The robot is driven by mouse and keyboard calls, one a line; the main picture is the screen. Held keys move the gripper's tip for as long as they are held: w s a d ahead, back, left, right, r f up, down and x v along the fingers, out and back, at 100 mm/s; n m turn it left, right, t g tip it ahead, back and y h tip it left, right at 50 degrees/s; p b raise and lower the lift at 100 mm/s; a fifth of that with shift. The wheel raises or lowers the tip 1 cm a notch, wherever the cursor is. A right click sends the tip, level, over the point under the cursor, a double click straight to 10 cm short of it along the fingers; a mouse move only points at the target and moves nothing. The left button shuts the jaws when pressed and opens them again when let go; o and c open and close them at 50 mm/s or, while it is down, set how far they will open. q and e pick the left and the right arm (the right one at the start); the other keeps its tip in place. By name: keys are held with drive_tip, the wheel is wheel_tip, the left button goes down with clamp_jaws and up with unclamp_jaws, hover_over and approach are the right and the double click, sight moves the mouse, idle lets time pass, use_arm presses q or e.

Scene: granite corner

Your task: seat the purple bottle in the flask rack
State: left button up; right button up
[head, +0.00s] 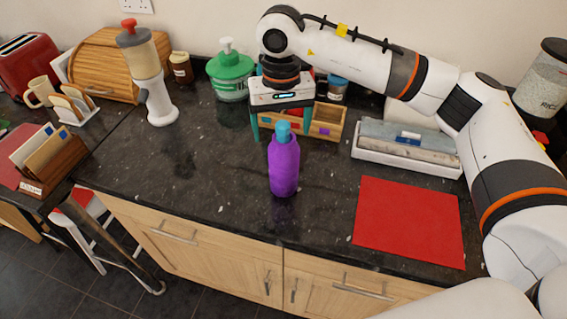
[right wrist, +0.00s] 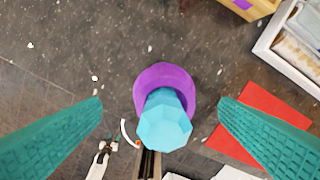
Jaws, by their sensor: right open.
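The purple bottle (head: 284,168) with its light blue cap stands upright on the dark counter, near the middle of the head view. In the right wrist view the bottle (right wrist: 165,76) is seen from above, between the two teal fingers. My right gripper (head: 281,128) is open and points down at the bottle's cap, with a gap on both sides; it holds nothing. A wooden box with compartments and a purple mark, apparently the flask rack (head: 337,131), stands behind the bottle to the right, partly hidden by my gripper. My left gripper is not in view.
A red mat (head: 409,221) lies at the front right, with a white tray (head: 408,162) behind it. A green-lidded container (head: 231,77) and jars stand along the back. A white-and-red dispenser (head: 158,100) stands left. The counter left of the bottle is clear.

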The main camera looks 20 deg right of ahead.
sight(284, 140)
drive_tip(key=f, duration=0.1)
drive_tip(key=f+p, duration=0.1)
drive_tip(key=f, duration=0.1)
drive_tip(key=shift+s+d+f+p, duration=0.1)
drive_tip(key=shift+d+f+p, duration=0.2)
drive_tip(key=shift+p, duration=0.05)
drive_tip(key=shift+f, duration=0.4)
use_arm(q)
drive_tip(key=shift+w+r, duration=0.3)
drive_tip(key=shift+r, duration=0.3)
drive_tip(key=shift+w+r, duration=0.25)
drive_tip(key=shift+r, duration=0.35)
use_arm(e)
drive_tip(key=c, duration=1.4)
